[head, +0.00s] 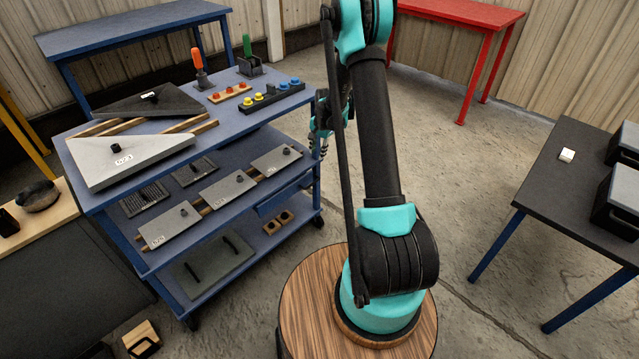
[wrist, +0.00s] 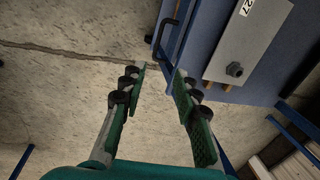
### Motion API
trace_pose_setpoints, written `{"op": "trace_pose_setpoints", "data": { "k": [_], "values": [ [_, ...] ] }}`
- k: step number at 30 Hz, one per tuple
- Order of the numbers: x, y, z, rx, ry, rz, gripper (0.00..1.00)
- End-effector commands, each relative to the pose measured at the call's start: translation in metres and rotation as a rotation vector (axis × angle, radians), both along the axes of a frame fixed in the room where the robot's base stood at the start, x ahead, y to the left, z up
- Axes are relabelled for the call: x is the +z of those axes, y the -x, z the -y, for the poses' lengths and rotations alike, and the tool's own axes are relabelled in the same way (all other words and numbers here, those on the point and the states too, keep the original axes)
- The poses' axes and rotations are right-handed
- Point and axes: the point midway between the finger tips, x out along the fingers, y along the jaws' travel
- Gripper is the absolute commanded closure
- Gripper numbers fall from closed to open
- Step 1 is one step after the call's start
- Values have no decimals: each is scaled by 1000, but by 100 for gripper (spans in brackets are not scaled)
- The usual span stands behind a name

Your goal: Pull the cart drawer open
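The blue cart (head: 130,250) stands left of my arm in the head view, with a blue drawer (head: 284,195) under its middle shelf at the right end. In the wrist view a black bar handle (wrist: 160,42) stands out from the cart's blue side (wrist: 184,35). My gripper (wrist: 160,82) is open and empty, its two green fingers apart with bare floor between them. The handle lies beyond the fingertips, apart from them. In the head view my gripper (head: 322,132) is beside the cart's right end, partly hidden by my arm.
Grey panels (head: 222,193) lie on the cart's middle shelf. Its top holds a large grey plate (head: 125,160), an orange-handled tool (head: 198,62) and coloured knobs. A dark table (head: 575,185) stands at the right.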

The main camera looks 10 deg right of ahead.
Motion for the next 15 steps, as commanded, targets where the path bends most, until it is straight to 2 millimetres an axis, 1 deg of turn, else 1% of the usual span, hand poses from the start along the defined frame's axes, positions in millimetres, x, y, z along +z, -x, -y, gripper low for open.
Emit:
{"op": "trace_pose_setpoints", "data": {
  "k": [1, 2, 10, 15],
  "values": [
    [-7, -4, 0, -11, -3, -5, 69],
    [-10, -6, 0, -19, -5, -8, 69],
    [-30, -11, -2, -32, -9, -12, 69],
    [-56, -16, -5, -32, -9, -12, 69]
  ]
}}
